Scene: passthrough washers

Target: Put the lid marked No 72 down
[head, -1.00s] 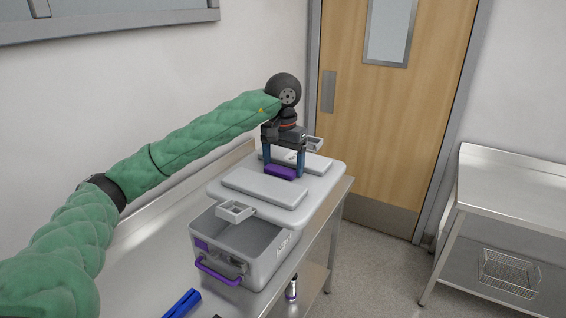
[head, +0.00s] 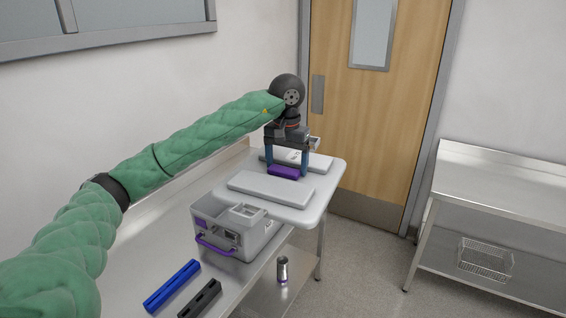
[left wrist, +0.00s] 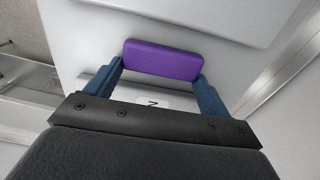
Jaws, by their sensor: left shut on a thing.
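The lid (head: 271,189) is a light grey slab with raised panels, held level over the far part of the steel table. My left gripper (head: 285,172) is shut on the lid's purple handle (head: 284,173), which also shows in the left wrist view (left wrist: 162,58). A small white label with a partly hidden mark (left wrist: 153,102) lies between my fingers; I cannot read the number. The grey box (head: 253,243) with a purple front handle stands open in front of the lid. The lid's near part overlaps the box's far side in the picture; I cannot tell whether they touch. My right gripper is not in view.
A blue bar (head: 172,286) and a black bar (head: 200,298) lie on the steel table near the front. A small metal cylinder (head: 283,269) stands on the lower shelf. Another steel table (head: 500,185) with a wire basket (head: 485,259) is at the right.

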